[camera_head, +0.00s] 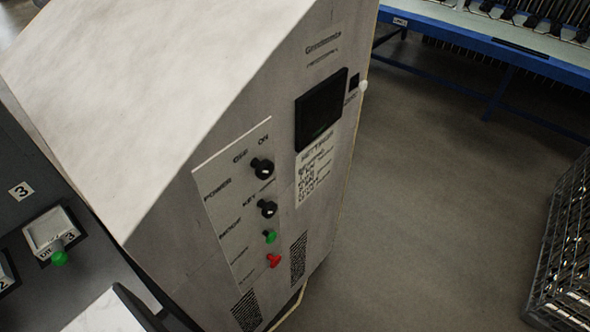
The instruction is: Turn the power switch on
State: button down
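The power switch (263,168) is a black rotary knob at the top of a pale control panel (213,190) on the side of a tall grey-white cabinet (150,100). The labels "POWER", "OFF" and "ON" stand around it. The image is too small to tell which way the knob points. Below it is a second black knob (267,208) labelled "KEY", then a green button (270,237) and a red button (273,260). My gripper is not in view.
A dark screen (321,110) sits right of the panel. A blue-framed table (450,35) stands at the back right. A wire crate (562,250) stands at the right edge. A small box with a green button (60,257) is at left. The floor between is clear.

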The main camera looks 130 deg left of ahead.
aim_at(264, 168)
jog(key=u, duration=0.2)
jog(key=i, duration=0.35)
jog(key=u, duration=0.8)
jog(key=k, duration=0.3)
jog(key=u, duration=2.9)
